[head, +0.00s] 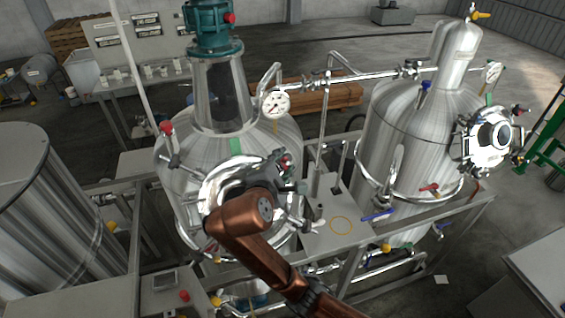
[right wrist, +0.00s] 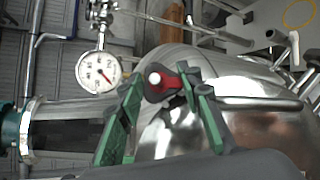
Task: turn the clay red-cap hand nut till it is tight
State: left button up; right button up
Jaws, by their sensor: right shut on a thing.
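The clay red-cap hand nut (right wrist: 175,82) sits between my right gripper's two green fingers (right wrist: 165,84) in the right wrist view. My right gripper is shut on it, and the fingers hide part of its sides. In the head view my right gripper (head: 277,168) is at the upper right rim of the round hatch cover (head: 212,178) on the middle steel tank (head: 262,130). A bit of red shows there; my copper wrist covers much of the hatch. My left gripper is not in view.
A pressure gauge (head: 275,104) and steel pipes stand just above and behind the hatch; the gauge also shows in the right wrist view (right wrist: 99,72). A second steel tank (head: 400,125) with its own hatch (head: 488,140) stands to the right. A grey frame runs below.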

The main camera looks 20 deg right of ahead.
jog(key=shift+m+g, duration=0.4)
jog(key=shift+m, duration=0.5)
jog(key=o, duration=1.2)
jog(key=shift+c, duration=0.2)
jog(key=v, duration=0.7)
jog(key=shift+s+a+r, duration=0.2)
jog(key=shift+r, duration=0.05)
jog(key=shift+d, duration=0.1)
